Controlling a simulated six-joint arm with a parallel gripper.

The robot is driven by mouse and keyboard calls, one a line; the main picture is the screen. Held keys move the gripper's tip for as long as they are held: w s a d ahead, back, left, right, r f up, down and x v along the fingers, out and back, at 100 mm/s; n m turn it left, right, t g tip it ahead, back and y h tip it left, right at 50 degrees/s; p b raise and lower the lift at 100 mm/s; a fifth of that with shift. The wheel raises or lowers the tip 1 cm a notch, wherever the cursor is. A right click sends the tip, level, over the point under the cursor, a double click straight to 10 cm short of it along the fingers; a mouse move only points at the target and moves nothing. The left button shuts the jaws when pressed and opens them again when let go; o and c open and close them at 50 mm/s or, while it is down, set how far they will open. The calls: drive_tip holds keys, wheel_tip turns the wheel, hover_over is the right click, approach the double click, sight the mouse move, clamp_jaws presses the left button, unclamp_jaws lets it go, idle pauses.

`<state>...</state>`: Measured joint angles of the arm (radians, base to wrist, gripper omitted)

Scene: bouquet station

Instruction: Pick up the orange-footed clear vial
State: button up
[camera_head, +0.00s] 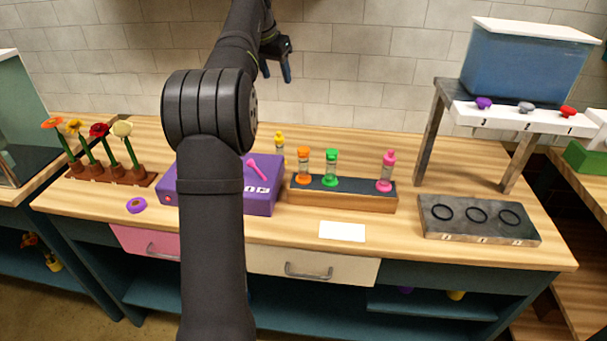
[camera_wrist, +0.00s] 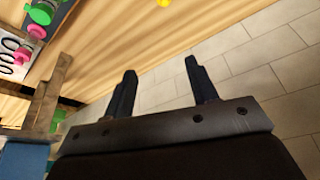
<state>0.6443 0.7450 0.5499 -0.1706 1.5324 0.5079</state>
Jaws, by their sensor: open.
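The clear vial with an orange foot and orange cap (camera_head: 303,166) stands upright on the dark top of a wooden rack (camera_head: 340,198) in the head view. A green vial (camera_head: 331,167) stands just right of it, and a pink vial (camera_head: 386,172) stands at the rack's right end. A yellow-capped vial (camera_head: 279,143) stands behind the rack's left end. My gripper (camera_head: 286,75) is open and empty, high in front of the tiled wall, well above and behind the orange vial. In the wrist view my gripper's fingers (camera_wrist: 160,85) are apart with nothing between them.
A purple box (camera_head: 262,190) with a pink spoon on it sits left of the rack. A white card (camera_head: 342,231) lies in front. A grey block with black rings (camera_head: 480,220) and a stand with a water tank (camera_head: 520,65) are at right. Potted flowers (camera_head: 100,172) stand at left.

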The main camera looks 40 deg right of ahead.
sight(304, 164)
drive_tip(key=s+a+f+m+g, duration=0.25)
drive_tip(key=s+a+m, duration=0.55)
drive_tip(key=s, duration=0.6)
drive_tip(key=shift+h, duration=0.3)
drive_tip(key=x, duration=0.9)
drive_tip(key=a+x, duration=0.1)
drive_tip(key=x, duration=0.4)
drive_tip(key=shift+w+f, duration=0.3)
drive_tip(key=shift+w, duration=0.1)
drive_tip(key=shift+w+d+x, duration=0.1)
drive_tip(key=shift+d+x, duration=0.05)
drive_tip(key=shift+x, duration=1.35)
drive_tip(key=shift+w+d+x, duration=0.1)
drive_tip(key=shift+w+x, duration=0.05)
drive_tip(key=shift+x, duration=1.4)
drive_tip(key=shift+r, duration=0.1)
clamp_jaws()
